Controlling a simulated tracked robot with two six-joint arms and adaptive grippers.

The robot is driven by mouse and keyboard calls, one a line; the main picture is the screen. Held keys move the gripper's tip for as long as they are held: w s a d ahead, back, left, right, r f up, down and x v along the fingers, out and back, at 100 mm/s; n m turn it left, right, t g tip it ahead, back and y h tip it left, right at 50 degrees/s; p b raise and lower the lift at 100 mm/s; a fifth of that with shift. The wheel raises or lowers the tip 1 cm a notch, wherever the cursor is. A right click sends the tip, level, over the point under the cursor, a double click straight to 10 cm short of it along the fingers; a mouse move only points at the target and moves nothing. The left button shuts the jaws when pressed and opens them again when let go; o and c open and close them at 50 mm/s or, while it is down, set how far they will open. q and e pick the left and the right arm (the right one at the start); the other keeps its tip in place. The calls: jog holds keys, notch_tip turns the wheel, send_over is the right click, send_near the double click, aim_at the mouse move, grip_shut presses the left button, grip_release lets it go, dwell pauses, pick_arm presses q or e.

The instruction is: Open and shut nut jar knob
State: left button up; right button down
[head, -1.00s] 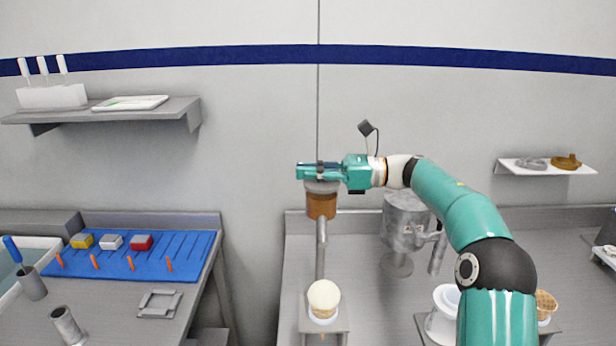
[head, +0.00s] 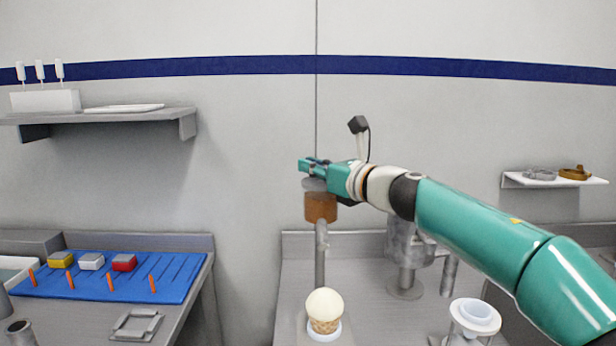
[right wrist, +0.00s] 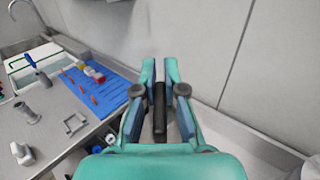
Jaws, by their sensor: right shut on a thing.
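The nut jar (head: 320,207) is a brown container with a grey lid, on top of a grey post in the middle of the head view. My right gripper (head: 312,166) is at the top of the jar, reaching in from the right. In the right wrist view, the right gripper (right wrist: 160,92) has its fingers on either side of a dark upright bar, the knob (right wrist: 159,108), and is shut on it. The fingers hide most of the knob in the head view. My left gripper is in neither view.
An ice cream cone (head: 324,312) stands in a holder below the jar. A blue mat (head: 110,277) with small blocks lies on the left bench.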

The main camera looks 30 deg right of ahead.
jog(key=shift+d+m+g+h+p, duration=0.1)
jog(key=shift+d+m+g+h, duration=0.1)
jog(key=shift+m+h, duration=1)
jog(key=shift+d+m+g+h+p, duration=0.15)
jog(key=shift+m+h, duration=0.5)
jog(key=shift+h, duration=1.1)
jog(key=shift+d+m+g+h+p, duration=0.1)
jog(key=shift+d+m+h, duration=0.15)
jog(key=shift+m+h, duration=0.95)
jog(key=shift+h, duration=0.35)
jog(key=c, duration=1.2)
grip_release()
jog(key=shift+c, duration=0.2)
jog(key=shift+s, duration=0.1)
jog(key=v, duration=1.2)
